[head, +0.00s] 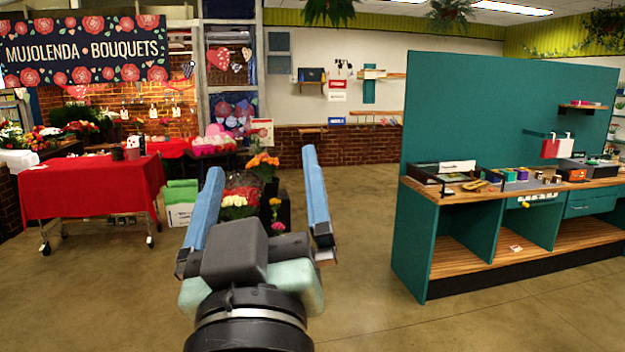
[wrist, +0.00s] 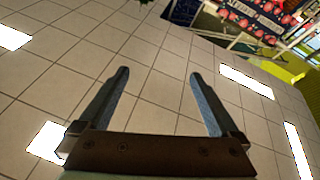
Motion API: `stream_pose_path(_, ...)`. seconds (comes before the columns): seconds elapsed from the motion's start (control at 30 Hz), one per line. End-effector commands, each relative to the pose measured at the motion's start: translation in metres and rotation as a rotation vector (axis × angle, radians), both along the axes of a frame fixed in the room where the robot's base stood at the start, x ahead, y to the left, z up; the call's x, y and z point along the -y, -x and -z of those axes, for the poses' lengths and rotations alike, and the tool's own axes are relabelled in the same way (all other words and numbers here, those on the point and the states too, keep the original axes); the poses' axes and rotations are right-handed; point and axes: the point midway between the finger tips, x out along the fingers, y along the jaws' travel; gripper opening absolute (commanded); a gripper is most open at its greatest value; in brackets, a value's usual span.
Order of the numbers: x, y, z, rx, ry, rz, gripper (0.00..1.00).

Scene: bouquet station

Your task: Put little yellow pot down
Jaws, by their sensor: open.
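My gripper (head: 262,161) is raised in front of me, its two blue fingers spread wide with nothing between them. In the wrist view my gripper (wrist: 158,73) is also open and empty against the tiled ceiling. I cannot make out a little yellow pot for certain in either view. A small yellow item (head: 475,185) lies on the wooden counter at the right, too small to identify. A dark pot (head: 118,153) and a white and red pot (head: 132,148) stand on the red-covered table at the left.
The red-covered wheeled table (head: 90,190) stands at the left. The teal workbench (head: 415,235) with its tall panel stands at the right, its counter crowded at the back. Flower buckets (head: 240,205) stand on the floor beyond my gripper. The floor (head: 355,220) between is clear.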

Motion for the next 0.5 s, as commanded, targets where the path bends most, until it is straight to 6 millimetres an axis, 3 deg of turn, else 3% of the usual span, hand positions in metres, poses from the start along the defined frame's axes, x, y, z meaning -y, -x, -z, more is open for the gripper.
stream_pose_path(0.03, 0.019, 0.017, -0.033, 0.108, -0.064, 0.013, 0.98)
stream_pose_path(0.1, 0.036, 0.04, -0.066, 0.229, -0.133, 0.009, 0.98)
stream_pose_path(0.2, 0.049, 0.065, -0.094, 0.345, -0.192, -0.008, 0.98)
stream_pose_path(0.33, 0.055, 0.079, -0.108, 0.406, -0.219, -0.021, 0.98)
stream_pose_path(0.5, 0.054, 0.079, -0.108, 0.407, -0.222, -0.023, 0.98)
